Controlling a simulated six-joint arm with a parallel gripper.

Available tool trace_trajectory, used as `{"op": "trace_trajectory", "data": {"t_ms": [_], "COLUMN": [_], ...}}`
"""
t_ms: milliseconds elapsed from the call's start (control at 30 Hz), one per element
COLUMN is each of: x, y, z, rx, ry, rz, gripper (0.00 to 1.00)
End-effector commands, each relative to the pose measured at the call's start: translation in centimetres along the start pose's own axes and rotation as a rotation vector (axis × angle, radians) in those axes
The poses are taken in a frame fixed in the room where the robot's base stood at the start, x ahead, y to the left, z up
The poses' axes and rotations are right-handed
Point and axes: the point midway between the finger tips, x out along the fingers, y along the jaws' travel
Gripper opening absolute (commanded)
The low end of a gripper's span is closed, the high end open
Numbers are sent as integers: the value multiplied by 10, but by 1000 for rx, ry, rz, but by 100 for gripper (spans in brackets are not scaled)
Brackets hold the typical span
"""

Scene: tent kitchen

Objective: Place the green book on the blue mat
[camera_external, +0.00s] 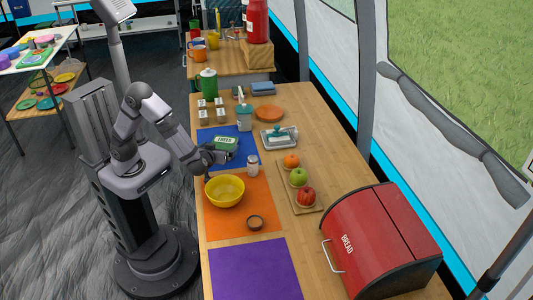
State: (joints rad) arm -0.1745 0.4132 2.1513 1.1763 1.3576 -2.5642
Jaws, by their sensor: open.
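The green book (228,141), with white lettering on it, is over the right-middle part of the blue mat (207,136) and looks to be lying on it. My gripper (226,157) is low over the front part of the blue mat, just in front of the book. Its jaws are open and too small in the picture to show clearly. I cannot tell whether a finger touches the book. My forearm and gripper hide part of the mat's left and front side.
A purple mat (255,270) is bare. A teal-lidded jar (245,118), butter dish (278,138), fruit board (312,206) and red bread box (380,240) stand nearby.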

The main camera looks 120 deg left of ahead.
Motion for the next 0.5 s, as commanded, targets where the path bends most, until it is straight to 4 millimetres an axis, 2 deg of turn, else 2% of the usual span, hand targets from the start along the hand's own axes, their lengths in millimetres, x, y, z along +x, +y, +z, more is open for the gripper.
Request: {"op": "trace_trajectory", "data": {"t_ms": [300,500], "x": [-60,-85], "y": [1,1], "z": [0,0], "rx": [-2,-2], "ry": [-1,-1], "rz": [5,2], "gripper": [100,100]}}
